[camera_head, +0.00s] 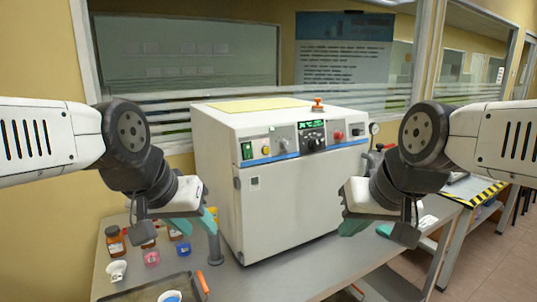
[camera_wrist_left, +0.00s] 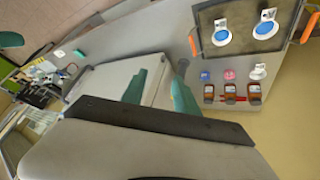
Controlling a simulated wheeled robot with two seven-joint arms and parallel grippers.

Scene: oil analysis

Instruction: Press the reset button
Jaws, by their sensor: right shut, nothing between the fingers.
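A white analyser (camera_head: 285,205) stands on the grey bench. Its front panel has a green switch (camera_head: 246,150), a yellow button (camera_head: 266,150), a small display, a black dial (camera_head: 313,142) and a red button (camera_head: 338,135). Labels are too small to read, so I cannot tell which one is the reset button. My left gripper (camera_head: 198,224) is left of the analyser, below panel height; its teal fingers stand apart and empty in the left wrist view (camera_wrist_left: 158,78). My right gripper (camera_head: 352,226) is shut and empty, in front of the analyser's right side, below the panel.
Brown bottles (camera_head: 115,240) and small coloured cups (camera_head: 151,258) stand on the bench at left. A dark tray (camera_head: 135,294) with orange handles is at the front left. An orange-red knob (camera_head: 317,104) sits on the analyser's top. A gauge (camera_head: 374,128) is at its right.

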